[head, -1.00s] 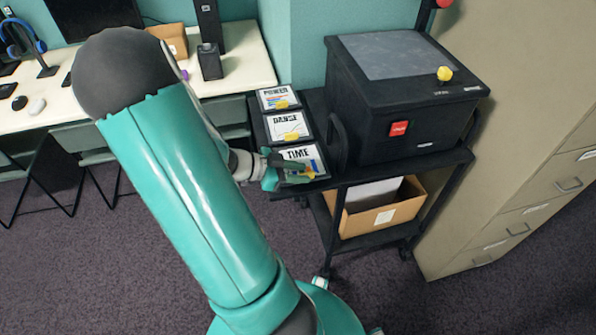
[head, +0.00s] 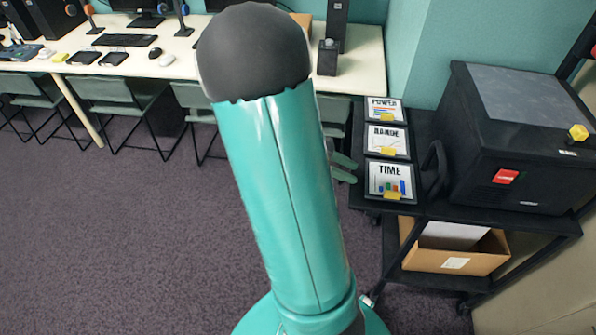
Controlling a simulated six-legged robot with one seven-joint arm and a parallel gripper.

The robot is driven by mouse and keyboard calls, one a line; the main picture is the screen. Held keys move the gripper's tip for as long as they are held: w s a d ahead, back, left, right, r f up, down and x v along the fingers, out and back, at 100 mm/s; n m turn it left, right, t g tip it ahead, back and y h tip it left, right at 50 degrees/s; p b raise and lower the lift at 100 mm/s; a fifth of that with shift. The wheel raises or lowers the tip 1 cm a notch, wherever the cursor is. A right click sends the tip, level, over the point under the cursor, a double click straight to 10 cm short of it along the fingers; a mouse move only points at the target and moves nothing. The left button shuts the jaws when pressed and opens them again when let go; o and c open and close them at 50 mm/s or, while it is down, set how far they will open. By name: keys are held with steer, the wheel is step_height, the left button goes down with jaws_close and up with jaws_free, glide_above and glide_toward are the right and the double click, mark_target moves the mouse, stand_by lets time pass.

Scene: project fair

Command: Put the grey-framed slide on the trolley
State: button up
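The trolley (head: 478,212) is a black cart at the right. Three framed slides lie in a column on its left side: POWER (head: 384,106) at the back, a middle one (head: 387,138) whose label is hard to read, and TIME (head: 390,175) at the front. All have dark frames and yellow tabs; TIME's frame looks dark grey, but I cannot clearly tell the frame shades apart. My gripper (head: 345,167) shows its teal fingertips just left of the slides, apart from them. The fingers look spread and empty; my arm hides the rest of the gripper.
A black box-shaped machine (head: 515,135) with a red switch and yellow knob fills most of the trolley top. A cardboard box (head: 485,259) sits on the lower shelf. A long desk (head: 200,75) with screens stands behind, with chairs in front. Open carpet lies left of my arm.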

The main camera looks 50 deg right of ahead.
steer(key=w+a+r+n+t+h, duration=0.2)
steer(key=w+r+n+t, duration=0.3)
steer(key=w+t, duration=0.45)
steer(key=w+a+r+n+t+h, duration=0.15)
steer(key=w+r+n+t, duration=0.45)
steer(key=w, duration=0.7)
steer(key=w+a+r+n+t+y, duration=0.2)
steer(key=w+a+n+t, duration=0.1)
steer(key=a, duration=0.3)
steer(key=w+a+r+n+t+y, duration=0.2)
steer(key=a+r+t+y, duration=0.1)
steer(key=a, duration=0.3)
steer(key=s+a+r+n+y, duration=0.1)
steer(key=s+a+n+y, duration=0.2)
steer(key=a+n, duration=0.35)
steer(key=s+a+r+n+y, duration=0.1)
steer(key=s+a+n+y, duration=0.25)
steer(key=a, duration=0.55)
steer(key=s+a+f+n+g+h, duration=0.1)
steer(key=s+n+g, duration=0.3)
steer(key=s, duration=0.8)
steer(key=shift+a+f+g, duration=0.45)
steer(key=shift+a+f, duration=0.15)
